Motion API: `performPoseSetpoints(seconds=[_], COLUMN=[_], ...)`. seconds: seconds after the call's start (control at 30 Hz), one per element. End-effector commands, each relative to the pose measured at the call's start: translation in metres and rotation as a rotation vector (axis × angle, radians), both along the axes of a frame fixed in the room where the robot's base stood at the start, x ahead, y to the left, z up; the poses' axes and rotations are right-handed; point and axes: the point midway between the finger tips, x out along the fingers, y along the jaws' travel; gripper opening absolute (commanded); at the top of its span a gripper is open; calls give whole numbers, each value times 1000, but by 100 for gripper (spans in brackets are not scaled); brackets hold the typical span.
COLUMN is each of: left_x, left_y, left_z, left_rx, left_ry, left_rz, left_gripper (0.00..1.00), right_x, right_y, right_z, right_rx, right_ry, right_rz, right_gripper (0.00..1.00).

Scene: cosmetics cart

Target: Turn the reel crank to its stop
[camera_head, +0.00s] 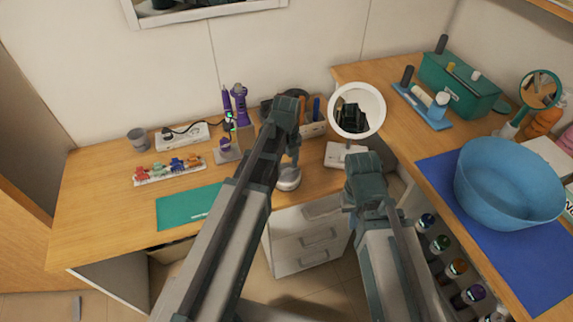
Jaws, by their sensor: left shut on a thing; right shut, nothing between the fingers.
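A small round white object (288,180), which looks like the reel, stands near the front edge of the wooden desk. My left gripper (293,160) points down from its dark wrist onto the top of it. It is shut on what seems to be the reel crank; the crank is mostly hidden by the fingers and my arm, so its angle cannot be told. My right gripper (362,168) is shut and empty, to the right in front of the mirror base; its fingertips are hard to make out.
A round mirror (336,109) stands behind my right gripper. A teal mat (190,207), a bottle rack (170,170) and a grey cup (137,139) are on the left of the desk (100,205). A blue basin (508,184) sits on the right counter. White drawers (303,240) are below.

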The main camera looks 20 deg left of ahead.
Motion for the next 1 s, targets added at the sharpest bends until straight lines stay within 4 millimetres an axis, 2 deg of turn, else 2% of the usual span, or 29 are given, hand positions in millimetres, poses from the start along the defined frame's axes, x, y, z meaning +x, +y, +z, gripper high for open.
performPoseSetpoints(seconds=[0.03,0.17,0.2,0.67,0.87,1.0], left_x=[0,0,0,0,0,0], left_y=[0,0,0,0,0,0], left_z=[0,0,0,6,24,44], left_rx=[-1,0,0,0,0,0], left_ry=[1,0,0,0,0,0], left_rz=[0,1,1,1,1,1], left_gripper=[66,89,92,92,92,92], right_x=[0,0,0,0,0,0], right_y=[0,0,0,0,0,0], right_z=[0,0,0,6,25,44], right_rx=[0,0,0,0,0,0], right_ry=[0,0,0,0,0,0], right_rz=[0,0,0,0,0,0], right_gripper=[0,0,0,0,0,0])
